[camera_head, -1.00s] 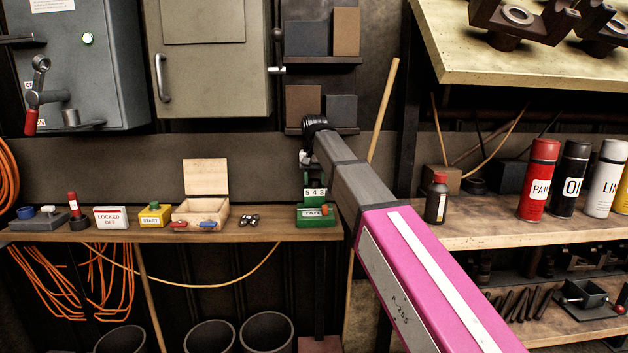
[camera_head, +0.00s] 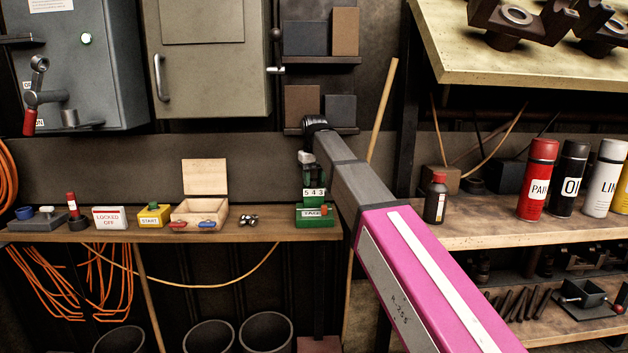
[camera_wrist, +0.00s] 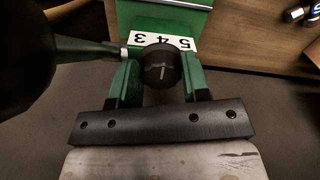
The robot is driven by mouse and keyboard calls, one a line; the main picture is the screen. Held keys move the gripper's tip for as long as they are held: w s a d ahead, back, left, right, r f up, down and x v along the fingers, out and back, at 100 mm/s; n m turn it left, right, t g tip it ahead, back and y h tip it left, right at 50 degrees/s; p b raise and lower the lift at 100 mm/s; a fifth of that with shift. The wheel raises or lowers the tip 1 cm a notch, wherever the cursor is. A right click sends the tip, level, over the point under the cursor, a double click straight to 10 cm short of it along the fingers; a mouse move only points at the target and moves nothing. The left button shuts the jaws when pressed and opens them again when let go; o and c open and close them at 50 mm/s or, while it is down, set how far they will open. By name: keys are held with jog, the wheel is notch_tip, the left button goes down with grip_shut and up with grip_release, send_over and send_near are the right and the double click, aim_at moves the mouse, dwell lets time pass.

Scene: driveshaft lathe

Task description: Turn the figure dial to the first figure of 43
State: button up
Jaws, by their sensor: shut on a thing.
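The green numbering device (camera_head: 315,220) stands at the right end of the left bench. Its white figure plate (camera_head: 314,193) reads 5 4 3. In the wrist view the plate (camera_wrist: 184,42) appears upside down, just beyond a round black dial (camera_wrist: 161,72). The dial has a short pale line on its face. My gripper (camera_wrist: 158,78) is shut on the dial, with one finger on each side of it. In the head view my gripper is small and mostly hidden above the device, at the end of my arm.
A large dark rounded shape (camera_wrist: 40,55) fills the left of the wrist view. A dark bottle (camera_head: 436,200) and spray cans (camera_head: 538,180) stand right.

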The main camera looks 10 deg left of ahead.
jog(key=o, duration=0.6)
jog(key=shift+o, duration=0.2)
jog(key=shift+m, duration=0.3)
